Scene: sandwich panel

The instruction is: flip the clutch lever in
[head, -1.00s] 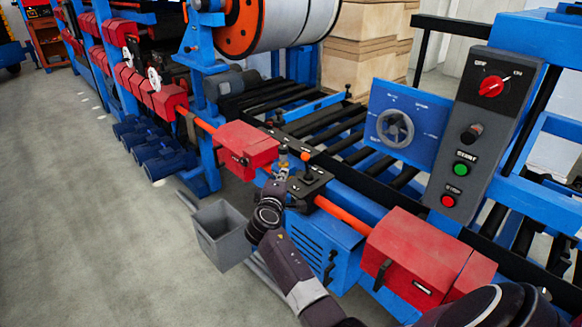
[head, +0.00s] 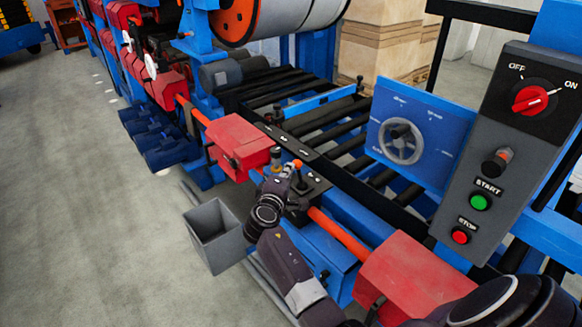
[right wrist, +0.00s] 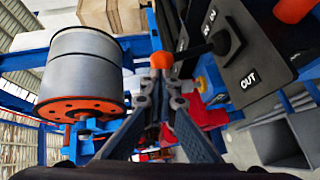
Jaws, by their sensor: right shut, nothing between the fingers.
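The clutch lever (head: 298,172) has an orange ball knob on a thin black stem and stands on a small dark panel (head: 318,188) between two red covers. In the right wrist view the knob (right wrist: 162,60) shows just beyond the fingertips, with its stem running right to a black plate (right wrist: 245,60) marked "OUT". My right gripper (head: 276,166) is shut and empty, just left of the knob in the head view. In the right wrist view its fingertips (right wrist: 160,85) meet close to the knob; I cannot tell whether they touch it. My left gripper is not in view.
A red cover (head: 240,142) lies left of the lever, and another (head: 410,270) lies right. An orange bar (head: 340,232) runs beside the panel. A grey bin (head: 215,235) stands below. A control box (head: 510,140) with switches and a blue handwheel panel (head: 425,120) are at right.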

